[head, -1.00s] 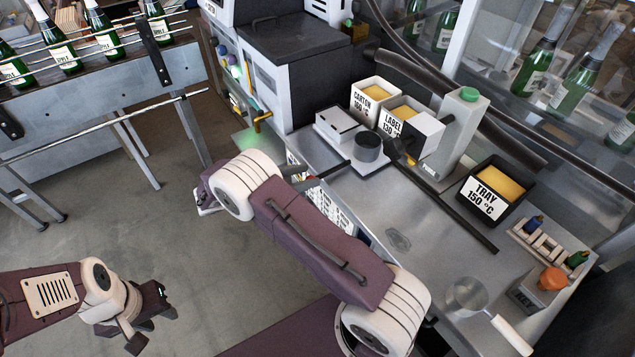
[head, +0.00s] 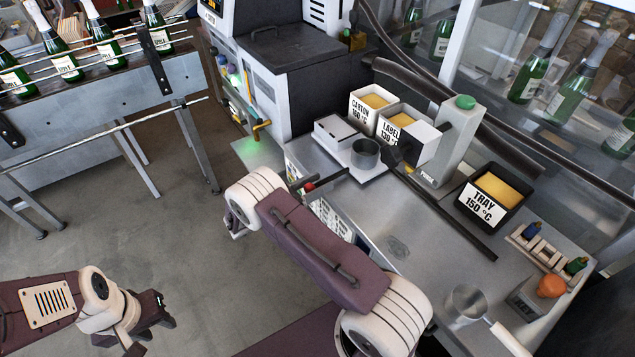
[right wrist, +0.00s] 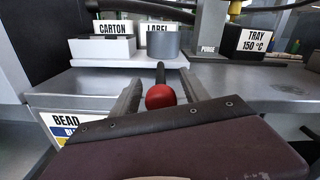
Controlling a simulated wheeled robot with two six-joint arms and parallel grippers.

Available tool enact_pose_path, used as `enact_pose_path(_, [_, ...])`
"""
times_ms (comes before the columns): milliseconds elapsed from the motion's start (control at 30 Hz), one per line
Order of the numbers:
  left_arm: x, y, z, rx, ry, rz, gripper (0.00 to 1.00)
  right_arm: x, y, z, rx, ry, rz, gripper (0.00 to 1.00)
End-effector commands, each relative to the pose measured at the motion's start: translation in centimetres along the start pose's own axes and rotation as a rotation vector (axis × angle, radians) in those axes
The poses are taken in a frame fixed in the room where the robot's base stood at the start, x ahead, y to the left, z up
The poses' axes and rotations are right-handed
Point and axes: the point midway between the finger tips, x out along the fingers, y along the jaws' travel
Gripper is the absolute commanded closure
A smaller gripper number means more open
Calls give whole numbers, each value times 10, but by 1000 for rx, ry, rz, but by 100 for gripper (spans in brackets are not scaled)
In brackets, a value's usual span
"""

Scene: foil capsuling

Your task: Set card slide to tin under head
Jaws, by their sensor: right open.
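The card slide (head: 375,176) is a pale plate on the bench with a white open-topped box (head: 338,134) and a grey round tin (head: 366,155) side by side. Its dark rod ends in a red knob (head: 309,187). The white dispensing head (head: 428,142) with a dark nozzle is right of the tin; whether the tin is under it I cannot tell. In the right wrist view my right gripper (right wrist: 160,86) is open, a finger on either side of the red knob (right wrist: 160,97). My left gripper (head: 152,325) hangs over the floor, away from the bench.
CARTON (head: 374,103) and LABEL (head: 402,121) pots stand behind the slide. The purge column (head: 455,145) and black TRAY pot (head: 493,196) are to the right. Bottles stand on the left conveyor (head: 100,95).

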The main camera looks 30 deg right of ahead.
Motion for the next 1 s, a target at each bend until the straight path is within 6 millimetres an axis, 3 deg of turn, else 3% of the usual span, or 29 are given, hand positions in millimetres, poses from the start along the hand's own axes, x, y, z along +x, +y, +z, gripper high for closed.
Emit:
enact_pose_path(200, [0, 0, 0, 0, 0, 0, 64, 1, 0, 0, 0, 0, 0, 47])
enact_pose_path(400, [0, 0, 0, 0, 0, 0, 64, 0, 0, 0, 0, 0, 0, 100])
enact_pose_path(1000, [0, 0, 0, 0, 0, 0, 64, 0, 0, 0, 0, 1, 0, 100])
